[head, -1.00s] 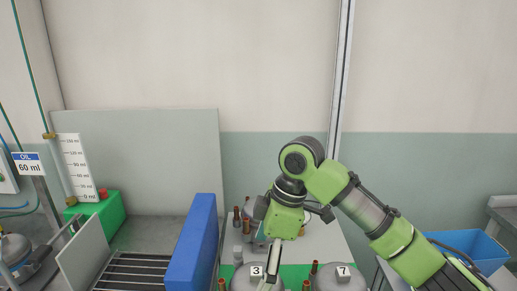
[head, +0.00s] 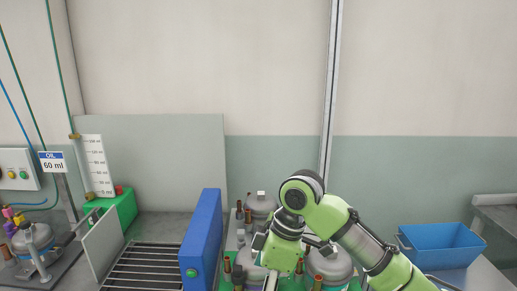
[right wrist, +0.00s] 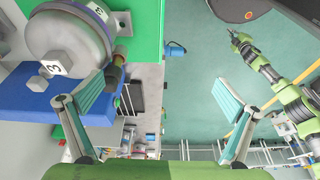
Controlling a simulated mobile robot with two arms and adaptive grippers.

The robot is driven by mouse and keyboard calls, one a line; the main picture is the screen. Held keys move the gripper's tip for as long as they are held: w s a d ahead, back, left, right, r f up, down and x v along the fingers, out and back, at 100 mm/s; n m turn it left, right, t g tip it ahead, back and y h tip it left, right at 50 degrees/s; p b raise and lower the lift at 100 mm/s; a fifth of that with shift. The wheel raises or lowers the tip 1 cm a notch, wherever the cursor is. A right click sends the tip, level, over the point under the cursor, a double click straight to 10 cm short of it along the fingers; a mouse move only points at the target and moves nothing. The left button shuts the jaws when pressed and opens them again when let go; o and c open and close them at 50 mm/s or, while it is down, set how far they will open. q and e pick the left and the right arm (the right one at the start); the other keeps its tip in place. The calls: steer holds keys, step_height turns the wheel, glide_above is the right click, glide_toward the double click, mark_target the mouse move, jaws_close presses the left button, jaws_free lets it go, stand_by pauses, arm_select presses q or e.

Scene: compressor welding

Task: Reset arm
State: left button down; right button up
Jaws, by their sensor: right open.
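My right arm comes in from the lower right in the head view, its gripper (head: 272,283) pointing down and partly cut off by the lower edge. In the right wrist view the right gripper (right wrist: 162,90) is open, with nothing between its fingers. A grey compressor (right wrist: 68,35) with a cube marked 3 lies beside the left-hand finger in that view, apart from it as far as I can tell. Another green arm, seemingly my left one, shows at the right of the wrist view; its gripper (right wrist: 238,38) is too small to read. It is not in the head view.
Several compressors (head: 328,264) with copper stubs stand on a green surface around the right gripper. A blue panel (head: 201,240) and a roller conveyor (head: 145,265) are left of them. A blue bin (head: 440,248) stands at right. The oil station (head: 53,162) is at far left.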

steer(key=s+d+f+m+t+y, duration=0.1)
steer(key=s+f+m, duration=0.35)
steer(key=f, duration=0.45)
steer(key=s+d+f+m+t+y, duration=0.1)
steer(key=s+f+m, duration=0.2)
steer(key=s+f, duration=0.4)
steer(key=s+d+f+m+t+h, duration=0.1)
steer(key=s+d+f+m+h, duration=0.25)
steer(key=s+d, duration=0.45)
steer(key=s+d+f+m+t+h, duration=0.15)
steer(key=s+d+f+m, duration=0.4)
steer(key=d, duration=0.55)
step_height(320, 180, down, 26)
steer(key=s+n+g, duration=0.1)
steer(key=s+g, duration=0.1)
steer(key=s, duration=0.1)
steer(key=s+d+f+g, duration=0.1)
steer(key=s+d+f, duration=0.1)
steer(key=s+f, duration=1.2)
steer(key=shift+s+d+f, duration=0.25)
steer(key=shift+s+f, duration=0.15)
steer(key=shift+s, duration=0.65)
steer(key=shift+g, duration=0.25)
